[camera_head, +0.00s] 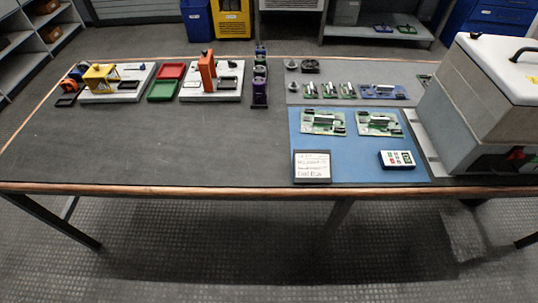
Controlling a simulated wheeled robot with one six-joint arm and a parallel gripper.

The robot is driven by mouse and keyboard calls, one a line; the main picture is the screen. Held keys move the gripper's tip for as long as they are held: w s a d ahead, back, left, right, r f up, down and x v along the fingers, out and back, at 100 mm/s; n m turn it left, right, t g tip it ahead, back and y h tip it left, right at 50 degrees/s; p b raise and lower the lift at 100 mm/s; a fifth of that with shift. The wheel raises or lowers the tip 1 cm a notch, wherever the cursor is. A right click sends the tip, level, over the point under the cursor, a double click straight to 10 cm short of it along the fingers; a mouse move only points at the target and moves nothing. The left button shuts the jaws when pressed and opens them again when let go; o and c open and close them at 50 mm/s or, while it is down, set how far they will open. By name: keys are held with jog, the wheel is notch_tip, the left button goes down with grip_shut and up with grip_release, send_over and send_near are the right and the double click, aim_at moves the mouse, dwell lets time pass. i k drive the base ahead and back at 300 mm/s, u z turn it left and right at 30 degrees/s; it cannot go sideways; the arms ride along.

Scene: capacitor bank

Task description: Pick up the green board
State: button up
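Several green boards are in the head view. Two larger green boards lie flat side by side on the blue mat (345,160): a left one (323,121) and a right one (379,123), both carrying pale parts. Behind them, smaller green boards (329,90) lie in a row on a grey mat (305,73), with a bluish board (384,91) at the row's right end. Another green piece (424,79) is partly hidden behind the grey box. The view does not show which board is meant. My gripper is not in view.
A large grey box (470,105) with a white lid stands at the table's right end. A white card (312,166) and a keypad device (397,159) sit at the mat's front. Fixtures (207,72), trays (163,90) and purple-green items (260,90) stand at the back left. The front left table is clear.

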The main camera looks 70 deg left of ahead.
aim_at(313, 121)
jog(key=u, duration=0.25)
jog(key=k, duration=0.1)
jog(key=u, duration=1.7)
